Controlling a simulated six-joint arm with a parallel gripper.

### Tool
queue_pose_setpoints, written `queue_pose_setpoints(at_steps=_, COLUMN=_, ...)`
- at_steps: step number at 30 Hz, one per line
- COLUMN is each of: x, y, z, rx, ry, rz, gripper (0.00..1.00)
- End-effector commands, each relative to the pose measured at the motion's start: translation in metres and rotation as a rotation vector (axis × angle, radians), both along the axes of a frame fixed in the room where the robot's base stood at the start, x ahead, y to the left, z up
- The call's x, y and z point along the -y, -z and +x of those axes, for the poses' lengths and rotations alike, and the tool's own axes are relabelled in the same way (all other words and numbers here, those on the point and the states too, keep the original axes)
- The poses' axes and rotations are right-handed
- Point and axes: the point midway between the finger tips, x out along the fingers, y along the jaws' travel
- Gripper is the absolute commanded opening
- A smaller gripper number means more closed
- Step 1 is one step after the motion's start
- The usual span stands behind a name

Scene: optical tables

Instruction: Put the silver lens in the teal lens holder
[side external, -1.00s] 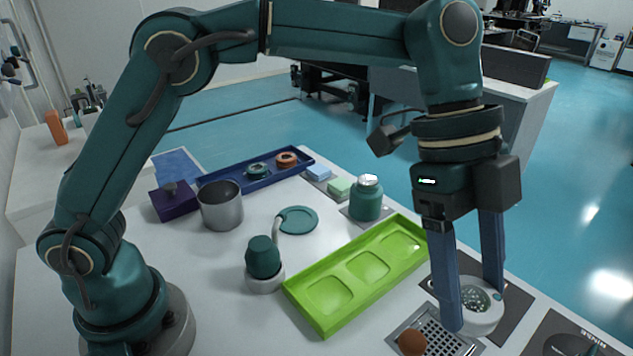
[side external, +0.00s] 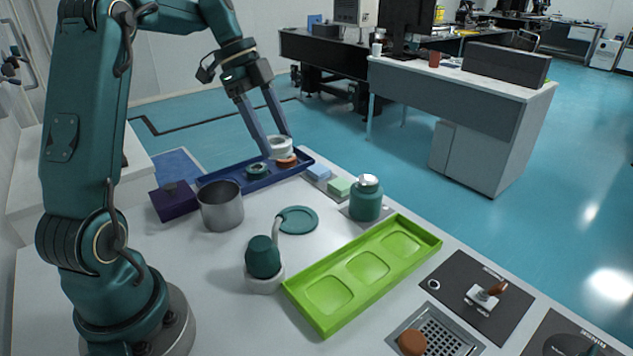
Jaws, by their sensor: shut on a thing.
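My gripper (side external: 277,147) is shut on the silver lens (side external: 280,147), a pale, ring-shaped piece held between the two long blue fingers. It is over the right part of the blue tray (side external: 225,181) at the back of the table. A teal ring (side external: 258,169), which looks like the teal lens holder, sits in that tray just left of and below the held lens. An orange ring (side external: 287,161) sits to its right, partly behind the lens. How high the lens is above the rings is hard to tell.
A teal jar (side external: 366,198), a blue block (side external: 318,173) and a green block (side external: 339,187) are to the right. A lime tray (side external: 363,275) and teal lamp-like piece (side external: 263,258) are nearer.

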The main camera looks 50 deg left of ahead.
Motion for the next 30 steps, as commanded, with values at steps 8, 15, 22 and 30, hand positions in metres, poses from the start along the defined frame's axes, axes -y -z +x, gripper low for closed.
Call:
queue_pose_setpoints(at_steps=8, x=-0.059, y=-0.001, z=-0.047, rx=0.0, ry=-0.128, rz=0.001, gripper=0.01)
queue_pose_setpoints(at_steps=15, x=-0.068, y=0.021, z=-0.058, rx=-0.003, ry=-0.148, rz=-0.004, gripper=0.01)
queue_pose_setpoints(at_steps=22, x=-0.067, y=0.047, z=-0.056, rx=-0.001, ry=-0.146, rz=-0.002, gripper=0.01)
queue_pose_setpoints(at_steps=30, x=-0.035, y=0.076, z=-0.025, rx=-0.004, ry=-0.138, rz=-0.004, gripper=0.01)
